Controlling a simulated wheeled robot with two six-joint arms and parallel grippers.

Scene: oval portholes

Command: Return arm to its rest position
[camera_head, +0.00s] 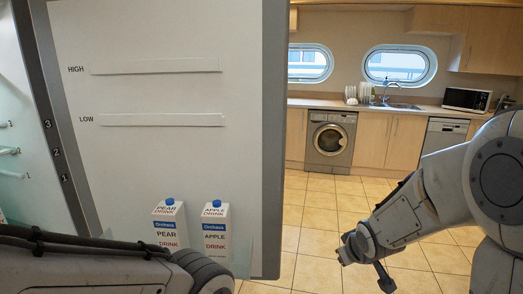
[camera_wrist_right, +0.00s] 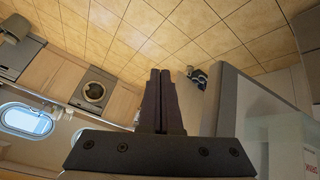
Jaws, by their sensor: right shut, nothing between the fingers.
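My right arm (camera_head: 410,215) reaches in from the right in the head view, with its hand low over the tiled floor, to the right of the white panel and apart from it. In the right wrist view my right gripper (camera_wrist_right: 160,74) is shut, its two dark fingers together and empty. My left gripper is out of view.
The white panel (camera_head: 150,95) has HIGH and LOW strips. A pear drink carton (camera_head: 170,230) and an apple drink carton (camera_head: 215,235) stand side by side at its bottom. Beyond are a washing machine (camera_head: 331,140), a microwave (camera_head: 466,99) and clear tiled floor (camera_head: 315,225).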

